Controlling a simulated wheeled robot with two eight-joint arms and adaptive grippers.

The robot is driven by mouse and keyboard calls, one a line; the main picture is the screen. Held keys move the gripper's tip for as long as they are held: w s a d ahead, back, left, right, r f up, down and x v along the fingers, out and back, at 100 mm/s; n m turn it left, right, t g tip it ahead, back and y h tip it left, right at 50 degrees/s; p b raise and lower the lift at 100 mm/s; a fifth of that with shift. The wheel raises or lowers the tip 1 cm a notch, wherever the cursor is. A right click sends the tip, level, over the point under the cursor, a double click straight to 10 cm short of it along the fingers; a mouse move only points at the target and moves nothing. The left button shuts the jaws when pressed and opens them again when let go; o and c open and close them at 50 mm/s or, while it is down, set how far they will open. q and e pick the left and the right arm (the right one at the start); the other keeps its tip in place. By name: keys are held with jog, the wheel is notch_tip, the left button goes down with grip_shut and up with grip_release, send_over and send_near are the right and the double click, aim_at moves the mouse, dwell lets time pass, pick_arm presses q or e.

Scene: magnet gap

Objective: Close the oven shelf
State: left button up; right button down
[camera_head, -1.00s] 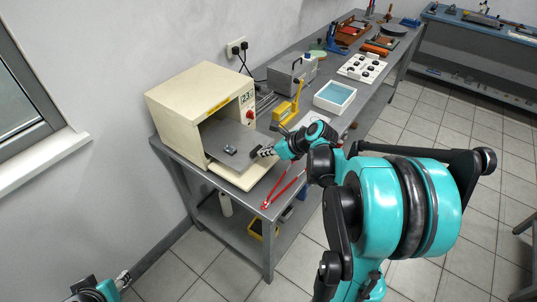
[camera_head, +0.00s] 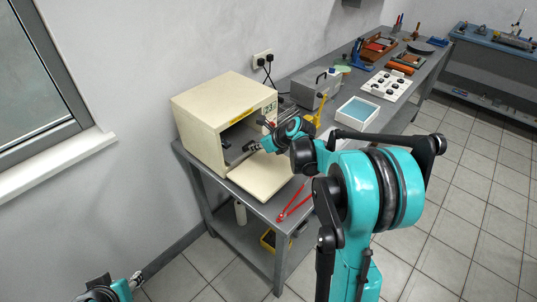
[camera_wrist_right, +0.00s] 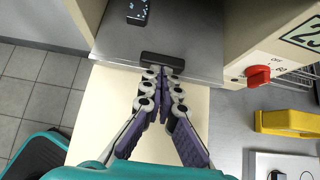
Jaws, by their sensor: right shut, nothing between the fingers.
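The cream oven (camera_head: 205,122) stands on the grey bench with its door (camera_head: 262,176) lowered flat. The grey metal shelf (camera_head: 233,140) lies mostly inside the oven; it also shows in the right wrist view (camera_wrist_right: 185,35). Its black handle (camera_wrist_right: 162,61) is on the front edge. A small dark block (camera_wrist_right: 138,12) rests on the shelf. My right gripper (camera_head: 249,147) is shut and empty, its fingertips (camera_wrist_right: 161,74) at the handle; contact is hard to tell. My left gripper (camera_head: 137,279) is low at the left, away from the bench, its fingers too small to judge.
Red-handled pliers (camera_head: 292,203) lie on the bench right of the door. A yellow tool (camera_head: 319,110), a grey box (camera_head: 316,87) and a blue-white tray (camera_head: 357,112) stand beyond. The oven's red knob (camera_wrist_right: 258,75) is right of the opening.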

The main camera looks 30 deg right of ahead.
aim_at(241, 143)
jog(key=w, duration=0.1)
jog(key=w+a, duration=0.1)
jog(key=w, duration=0.1)
jog(key=shift+w+a, duration=0.25)
jog(key=shift+w, duration=0.05)
jog(key=shift+w+r, duration=0.1)
jog(key=shift+r, duration=0.05)
